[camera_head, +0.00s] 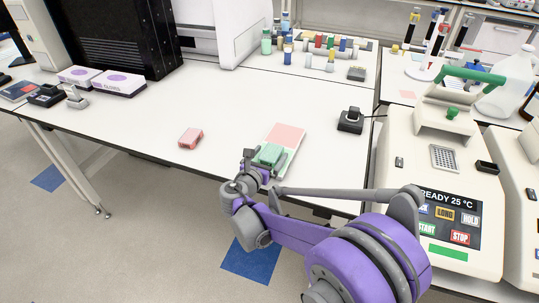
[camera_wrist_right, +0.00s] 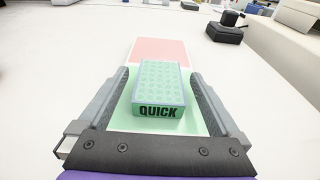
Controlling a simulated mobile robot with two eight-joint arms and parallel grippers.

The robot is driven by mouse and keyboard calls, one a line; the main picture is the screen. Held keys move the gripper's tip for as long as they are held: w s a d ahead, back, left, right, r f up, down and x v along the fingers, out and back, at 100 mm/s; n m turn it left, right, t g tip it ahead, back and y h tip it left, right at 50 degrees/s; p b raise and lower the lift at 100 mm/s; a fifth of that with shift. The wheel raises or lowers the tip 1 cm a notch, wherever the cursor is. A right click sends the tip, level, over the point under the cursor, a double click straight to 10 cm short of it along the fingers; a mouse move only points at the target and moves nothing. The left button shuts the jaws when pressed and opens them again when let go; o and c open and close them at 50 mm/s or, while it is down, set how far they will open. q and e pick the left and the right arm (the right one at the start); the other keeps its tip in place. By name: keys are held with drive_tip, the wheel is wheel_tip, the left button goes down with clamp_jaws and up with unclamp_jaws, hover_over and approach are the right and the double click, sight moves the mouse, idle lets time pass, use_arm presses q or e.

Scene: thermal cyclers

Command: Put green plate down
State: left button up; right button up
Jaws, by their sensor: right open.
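The green plate (camera_head: 268,154) is a small block with rows of wells on top. In the right wrist view the green plate (camera_wrist_right: 158,84) shows "QUICK" on its near side. It appears to rest flat and upright on the green part of a two-coloured mat (camera_wrist_right: 196,125). My right gripper (camera_head: 265,162) is at the table's front edge, with its fingers on either side of the plate. In the wrist view the right gripper (camera_wrist_right: 159,90) is open, with gaps between the fingers and the plate. My left gripper is out of view.
The mat's pink half (camera_head: 287,134) lies bare beyond the plate. A red plate (camera_head: 190,138) sits to the left on the white table. A small black device (camera_head: 350,121) stands to the right, near a thermal cycler (camera_head: 445,180) reading "READY 25 °C". The table between is clear.

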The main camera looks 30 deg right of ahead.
drive_tip(key=v, duration=1.2)
drive_tip(key=s+f+m, duration=0.1)
drive_tip(key=s+d+f+m+g+y, duration=0.1)
drive_tip(key=s+m, duration=0.1)
drive_tip(key=s+d+m+g+y, duration=0.1)
drive_tip(key=shift+s+d+f+m, duration=0.15)
drive_tip(key=shift+s+f+m, duration=0.15)
drive_tip(key=shift+f+m, duration=0.1)
drive_tip(key=s+a+f+m+g+y, duration=0.1)
drive_tip(key=s+a+f+m+y, duration=0.2)
drive_tip(key=s+m, duration=0.5)
drive_tip(key=s+a+f+m+g+y, duration=0.1)
drive_tip(key=s+a+f+m+y, duration=0.3)
drive_tip(key=s+m, duration=0.5)
drive_tip(key=f+m+y, duration=0.2)
drive_tip(key=m+y, duration=0.1)
drive_tip(key=shift+s+m+g, duration=0.3)
drive_tip(key=shift+s+m, duration=0.05)
drive_tip(key=shift+m, duration=0.05)
drive_tip(key=shift+a, duration=0.1)
